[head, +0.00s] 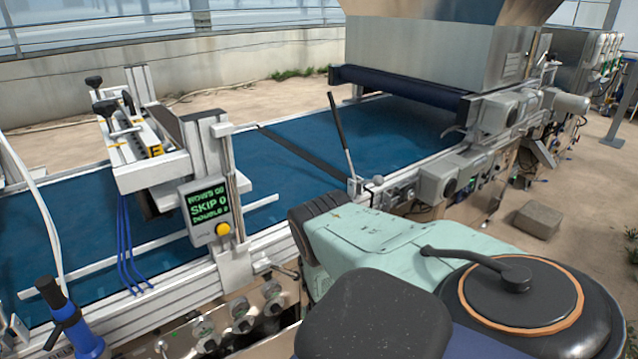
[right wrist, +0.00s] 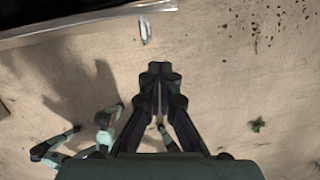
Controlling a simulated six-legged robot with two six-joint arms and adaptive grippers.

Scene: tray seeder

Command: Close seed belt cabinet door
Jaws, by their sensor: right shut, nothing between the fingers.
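In the right wrist view my right gripper (right wrist: 160,72) is shut and empty, with its fingers together above the sandy floor. A dark panel with a pale metal edge (right wrist: 100,18) crosses the top left of that view, beyond the fingertips and apart from them. A small pale metal piece (right wrist: 145,29) sticks out below this edge; I cannot tell whether it is a handle. I cannot tell whether the panel is the cabinet door. No cabinet door can be made out in the head view, where my mint-green arm hides part of the machine's near side. My left gripper is not in view.
The seeder's blue belt (head: 300,165) runs across the head view. A display box (head: 209,212) and a steel hopper (head: 440,50) stand over it. Motors (head: 437,182) line the near side. A stone block (head: 537,220) lies on the open floor at right.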

